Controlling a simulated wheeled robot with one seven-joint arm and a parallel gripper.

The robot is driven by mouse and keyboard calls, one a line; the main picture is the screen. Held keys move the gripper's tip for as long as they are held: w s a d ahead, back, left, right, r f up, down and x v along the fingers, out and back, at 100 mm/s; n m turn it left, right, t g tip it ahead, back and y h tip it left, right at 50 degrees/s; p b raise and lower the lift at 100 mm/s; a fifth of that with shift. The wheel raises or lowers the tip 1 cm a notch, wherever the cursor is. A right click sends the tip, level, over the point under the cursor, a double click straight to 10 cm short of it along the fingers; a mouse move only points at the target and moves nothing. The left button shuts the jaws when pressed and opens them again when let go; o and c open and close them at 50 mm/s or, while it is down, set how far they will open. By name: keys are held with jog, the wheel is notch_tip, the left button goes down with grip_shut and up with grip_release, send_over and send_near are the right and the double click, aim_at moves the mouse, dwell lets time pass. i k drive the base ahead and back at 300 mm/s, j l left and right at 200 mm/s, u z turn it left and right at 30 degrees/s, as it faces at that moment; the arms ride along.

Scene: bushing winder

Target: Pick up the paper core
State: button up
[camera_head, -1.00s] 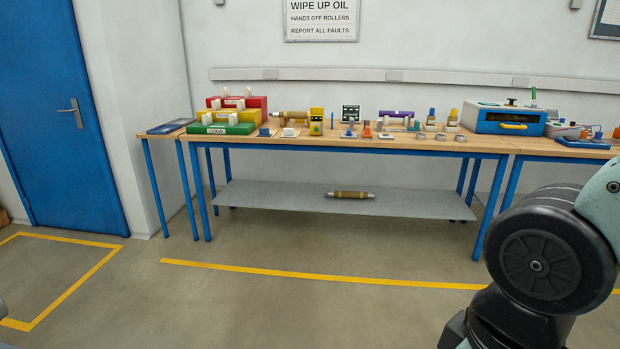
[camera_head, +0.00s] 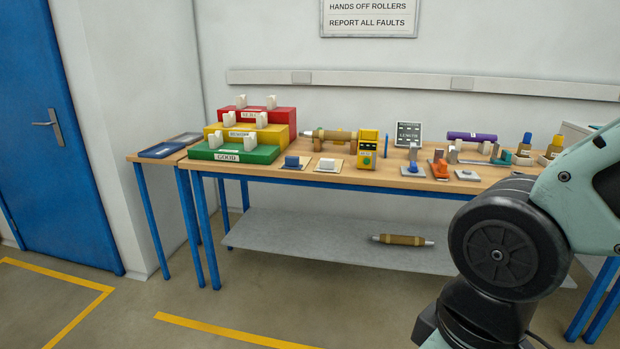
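A brown roll with pale metal ends, which looks like a paper core (camera_head: 402,240), lies on its side on the grey lower shelf (camera_head: 310,235). A similar brown roll (camera_head: 335,134) lies level on the table top behind the yellow device. I cannot tell which of the two is the task's paper core. My arm shows at the right, well in front of the table and covering its right part. My gripper is out of view.
The wooden table (camera_head: 380,178) carries green, yellow and red stepped blocks (camera_head: 235,153), a yellow device (camera_head: 367,149), a purple roll (camera_head: 472,136) and small fixtures. A small side table (camera_head: 170,158) stands left. Floor in front is clear, with yellow lines.

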aim_at(324, 134)
jog(key=i+j+z, duration=0.1)
jog(key=i, duration=1.95)
jog(key=i+j+z, duration=0.15)
jog(key=i, duration=0.3)
jog(key=i+j+z, duration=0.15)
jog(key=i, duration=0.75)
